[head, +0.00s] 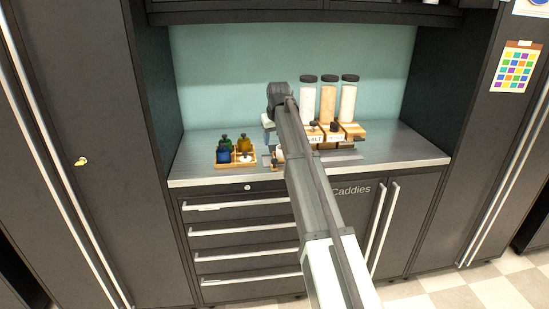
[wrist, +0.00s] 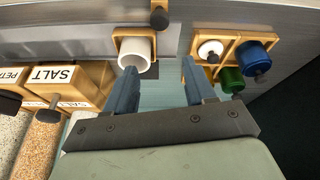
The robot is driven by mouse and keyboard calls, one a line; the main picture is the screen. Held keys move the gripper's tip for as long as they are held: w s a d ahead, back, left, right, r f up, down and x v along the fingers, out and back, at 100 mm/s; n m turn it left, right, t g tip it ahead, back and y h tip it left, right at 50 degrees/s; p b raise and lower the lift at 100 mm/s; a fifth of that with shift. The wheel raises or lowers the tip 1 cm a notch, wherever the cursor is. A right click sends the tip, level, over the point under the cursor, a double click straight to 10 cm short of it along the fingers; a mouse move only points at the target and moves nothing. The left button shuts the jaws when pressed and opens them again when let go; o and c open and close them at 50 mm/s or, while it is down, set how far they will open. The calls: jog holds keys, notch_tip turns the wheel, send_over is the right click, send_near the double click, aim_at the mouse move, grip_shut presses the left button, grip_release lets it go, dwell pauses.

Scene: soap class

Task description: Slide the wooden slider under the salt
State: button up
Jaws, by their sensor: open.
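In the wrist view, a small wooden holder with a dark knob, which looks like the wooden slider (wrist: 119,42), carries a white cup (wrist: 134,54). The wooden block labelled SALT (wrist: 53,75) is left of it, apart from it. In the head view, the labelled dispensers (head: 315,139) stand right of my arm, below tall jars with dark lids. My gripper (wrist: 160,72) is open, its two fingers pointing at the counter beside the white cup. The left fingertip overlaps the cup's edge in the picture; I cannot tell whether they touch. In the head view my arm hides most of the slider.
A wooden caddy (head: 234,165) with several blue, green and amber bottles stands on the counter at the left. It also shows in the wrist view (wrist: 213,36), right of my gripper. The grey counter (head: 400,152) is clear at the right. Cabinet walls close both sides.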

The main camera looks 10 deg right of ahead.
jog(key=w+r+n+g, duration=0.1)
jog(key=w+r+n, duration=0.1)
jog(key=w+r, duration=0.3)
jog(key=s+f+n+g, duration=0.1)
jog(key=f, duration=0.3)
jog(key=s+f+n+g, duration=0.1)
jog(key=s+f+n, duration=0.1)
jog(key=f, duration=0.3)
jog(key=s+f+n+g, duration=0.1)
jog(key=s+f, duration=0.1)
jog(key=f, duration=0.2)
jog(key=shift+f+n, duration=0.2)
jog(key=shift+n, duration=0.2)
jog(key=shift+c, duration=0.2)
grip_shut()
